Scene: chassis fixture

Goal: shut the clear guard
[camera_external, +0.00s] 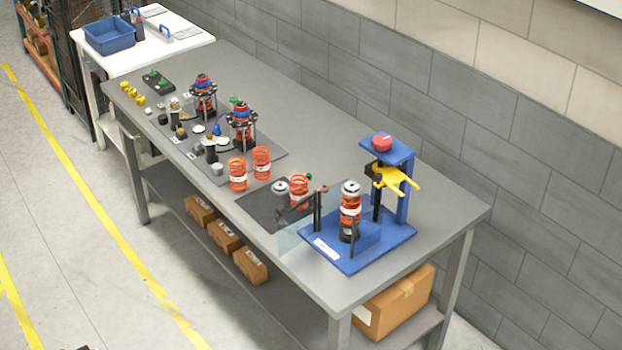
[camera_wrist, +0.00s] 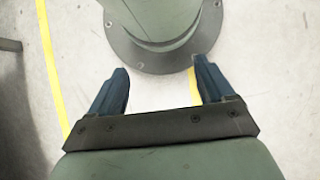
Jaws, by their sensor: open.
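The clear guard (camera_external: 291,238) is a faint see-through panel at the left side of the blue fixture (camera_external: 385,238), near the table's front edge. It stands swung out to the left, away from the spring assembly. An orange spring assembly with a silver top (camera_external: 350,205) stands upright in the fixture, in front of a blue post with a yellow fork and a red knob. My gripper (camera_wrist: 161,68) is open and empty in the wrist view, pointing at my own base above the floor. My gripper does not show in the external view, so it is away from the guard.
The grey table (camera_external: 440,205) also holds a dark mat (camera_external: 255,207) with a loose orange spring (camera_external: 299,192) and a silver can (camera_external: 281,190) left of the guard. More springs, assemblies and small parts lie farther left. A grey block wall runs behind the table.

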